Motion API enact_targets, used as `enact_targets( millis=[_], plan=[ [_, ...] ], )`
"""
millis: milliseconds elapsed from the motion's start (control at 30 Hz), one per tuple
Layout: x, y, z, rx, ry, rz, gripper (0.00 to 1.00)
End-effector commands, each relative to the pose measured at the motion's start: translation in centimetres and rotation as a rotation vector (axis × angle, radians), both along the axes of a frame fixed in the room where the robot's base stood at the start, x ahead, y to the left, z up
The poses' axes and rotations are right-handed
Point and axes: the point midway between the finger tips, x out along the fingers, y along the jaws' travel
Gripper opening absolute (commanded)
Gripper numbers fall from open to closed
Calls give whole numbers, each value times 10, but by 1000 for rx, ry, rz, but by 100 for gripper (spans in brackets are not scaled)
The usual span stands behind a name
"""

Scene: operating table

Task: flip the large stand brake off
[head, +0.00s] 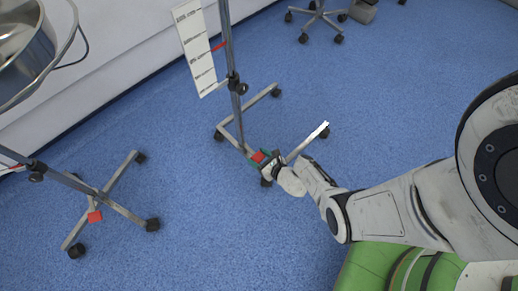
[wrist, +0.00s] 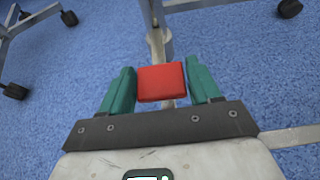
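The large stand's pole (head: 236,100) rises from a grey wheeled base with a white card hung on it. Its red brake pedal (head: 258,156) is low on the base, partly hidden by my gripper (head: 264,160). In the wrist view the red pedal (wrist: 160,82) lies between the two green fingertips of my gripper (wrist: 162,88), one on each side. The fingers are apart. I cannot tell whether they touch the pedal. The pole and base (wrist: 157,45) show just beyond it.
A wheeled stool base (head: 318,14) is at the top. Blue floor between them is clear. A metal bowl (head: 25,50) is at upper left.

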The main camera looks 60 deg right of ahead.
Motion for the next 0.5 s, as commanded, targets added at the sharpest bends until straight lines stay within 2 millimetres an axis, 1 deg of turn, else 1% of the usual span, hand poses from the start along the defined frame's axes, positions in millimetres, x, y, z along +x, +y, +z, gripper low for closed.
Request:
enact_targets(
  millis=[33,133,167,367,500],
  plan=[
    [0,0,0,0,0,0,68],
    [0,0,0,0,-1,0,77],
    [0,0,0,0,-1,0,79],
    [0,0,0,0,-1,0,79],
    [-7,2,5,1,0,0,79]
  ],
)
